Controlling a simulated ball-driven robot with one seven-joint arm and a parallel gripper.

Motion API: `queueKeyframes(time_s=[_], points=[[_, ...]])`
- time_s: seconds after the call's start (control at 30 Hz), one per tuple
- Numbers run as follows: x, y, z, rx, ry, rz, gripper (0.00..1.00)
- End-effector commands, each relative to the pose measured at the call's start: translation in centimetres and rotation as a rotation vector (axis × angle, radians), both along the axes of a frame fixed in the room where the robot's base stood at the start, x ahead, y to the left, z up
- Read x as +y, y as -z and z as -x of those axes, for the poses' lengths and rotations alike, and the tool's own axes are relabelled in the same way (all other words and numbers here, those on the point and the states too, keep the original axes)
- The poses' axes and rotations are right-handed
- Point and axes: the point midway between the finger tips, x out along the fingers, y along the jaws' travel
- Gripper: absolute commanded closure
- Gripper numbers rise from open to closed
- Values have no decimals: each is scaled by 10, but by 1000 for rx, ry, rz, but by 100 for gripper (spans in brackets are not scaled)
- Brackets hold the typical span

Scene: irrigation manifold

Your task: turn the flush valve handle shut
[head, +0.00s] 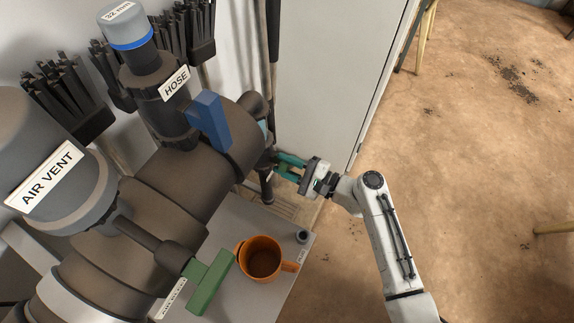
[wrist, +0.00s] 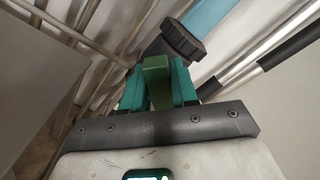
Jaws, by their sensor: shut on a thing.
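My gripper (head: 278,164) is at the far end of the thick brown manifold pipe (head: 185,190), to the right of the blue handle. In the wrist view its teal fingers (wrist: 158,85) are shut on a green handle (wrist: 156,78), one finger on each side. I take this for the flush valve handle; no label on it is readable. In the head view the held handle is mostly hidden by the fingers. A dark fitting (wrist: 183,42) with a light blue pipe (wrist: 207,14) lies just beyond it.
A blue handle (head: 209,121) stands by the HOSE label (head: 175,83). Another green handle (head: 209,283) sticks out nearer, beside an orange mug (head: 262,258) on a grey surface (head: 230,220). The AIR VENT (head: 45,170) stands at left. Open floor (head: 470,190) lies at right.

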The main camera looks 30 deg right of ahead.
Motion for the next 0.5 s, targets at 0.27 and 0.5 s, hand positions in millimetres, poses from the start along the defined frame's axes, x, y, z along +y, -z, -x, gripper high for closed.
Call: queueKeyframes(time_s=[0.27,0.5], points=[[3,12,3,-154,-1,213,100],[5,16,4,-278,-1,384,100]])
